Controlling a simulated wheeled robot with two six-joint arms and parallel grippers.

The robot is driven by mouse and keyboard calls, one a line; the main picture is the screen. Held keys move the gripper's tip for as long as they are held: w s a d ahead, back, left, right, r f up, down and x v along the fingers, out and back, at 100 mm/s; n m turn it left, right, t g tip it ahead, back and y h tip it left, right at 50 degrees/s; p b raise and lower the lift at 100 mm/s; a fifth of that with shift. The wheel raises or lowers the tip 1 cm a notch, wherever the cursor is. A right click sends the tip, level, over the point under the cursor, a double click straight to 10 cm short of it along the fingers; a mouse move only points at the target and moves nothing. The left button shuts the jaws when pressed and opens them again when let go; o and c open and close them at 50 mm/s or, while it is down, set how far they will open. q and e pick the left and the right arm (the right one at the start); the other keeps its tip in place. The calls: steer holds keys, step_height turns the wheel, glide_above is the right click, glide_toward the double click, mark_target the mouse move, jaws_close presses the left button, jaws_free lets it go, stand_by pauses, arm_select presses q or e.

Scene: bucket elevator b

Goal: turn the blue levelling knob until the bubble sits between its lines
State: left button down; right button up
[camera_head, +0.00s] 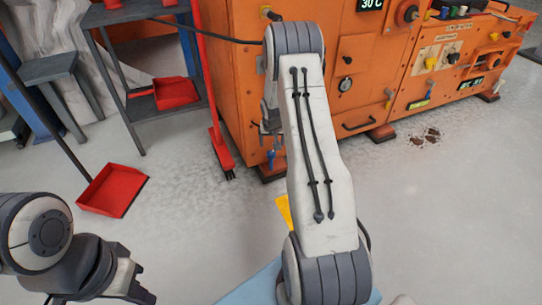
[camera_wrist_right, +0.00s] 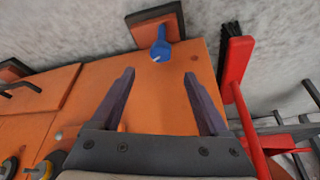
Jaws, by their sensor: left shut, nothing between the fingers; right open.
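The blue levelling knob (camera_head: 271,157) is low on the orange machine's near corner, just above its foot. In the right wrist view the blue knob (camera_wrist_right: 160,46) lies beyond my fingertips, roughly centred between them and apart from them. My right gripper (camera_wrist_right: 159,76) is open and empty; in the head view it is mostly hidden behind my right arm. A small yellow-green strip (camera_head: 420,104) on the machine's low front may be the bubble level; no bubble or lines can be made out. My left gripper (camera_head: 143,291) is shut and empty at the lower left, far from the machine.
The orange machine (camera_head: 233,75) fills the back. A red broom (camera_head: 222,150) stands close beside the knob's corner and also shows in the wrist view (camera_wrist_right: 236,70). A red dustpan (camera_head: 112,190) and a dark shelf stand left. Brown debris (camera_head: 425,136) lies on otherwise clear floor at right.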

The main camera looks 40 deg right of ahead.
mark_target(271, 153)
steer(key=b+x, duration=0.5)
steer(key=x, duration=0.3)
steer(key=shift+a+f, duration=0.1)
steer(key=shift+f, duration=0.25)
